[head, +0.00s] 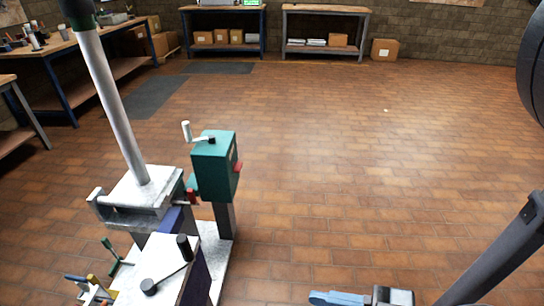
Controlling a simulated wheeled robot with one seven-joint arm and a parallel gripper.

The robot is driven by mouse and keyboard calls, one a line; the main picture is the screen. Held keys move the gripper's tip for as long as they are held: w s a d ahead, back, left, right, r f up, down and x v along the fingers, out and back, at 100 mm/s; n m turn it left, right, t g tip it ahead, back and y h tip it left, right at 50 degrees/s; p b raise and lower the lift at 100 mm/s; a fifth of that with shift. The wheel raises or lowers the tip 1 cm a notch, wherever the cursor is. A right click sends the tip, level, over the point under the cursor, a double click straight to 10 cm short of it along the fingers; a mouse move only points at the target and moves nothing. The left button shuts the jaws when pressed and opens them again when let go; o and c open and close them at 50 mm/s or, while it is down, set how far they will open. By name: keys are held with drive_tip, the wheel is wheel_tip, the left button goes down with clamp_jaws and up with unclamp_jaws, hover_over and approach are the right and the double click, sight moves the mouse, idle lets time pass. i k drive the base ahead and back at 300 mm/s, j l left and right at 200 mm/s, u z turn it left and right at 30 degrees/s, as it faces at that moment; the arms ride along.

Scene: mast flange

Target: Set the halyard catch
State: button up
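A teal winch box (214,165) stands on a grey post beside the mast. It has a white crank handle (188,132) at its upper left and a small red lever (237,168) on its right side. A second red piece (192,197) sits low between the box and the mast flange. I cannot tell which red part is the halyard catch. The grey mast (112,100) rises from a pale flange block (146,190) and leans to the left in the picture. My arm (495,245) is at the lower right, apart from the winch.
A white-topped block with black knobs (165,264) stands in front of the flange. A green handle (112,255) and several small tools (92,288) are at the lower left. Workbenches (75,48) line the left and back. The tiled floor (350,150) on the right is clear.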

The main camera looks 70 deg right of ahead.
sight(237, 168)
drive_tip(key=z, duration=1.2)
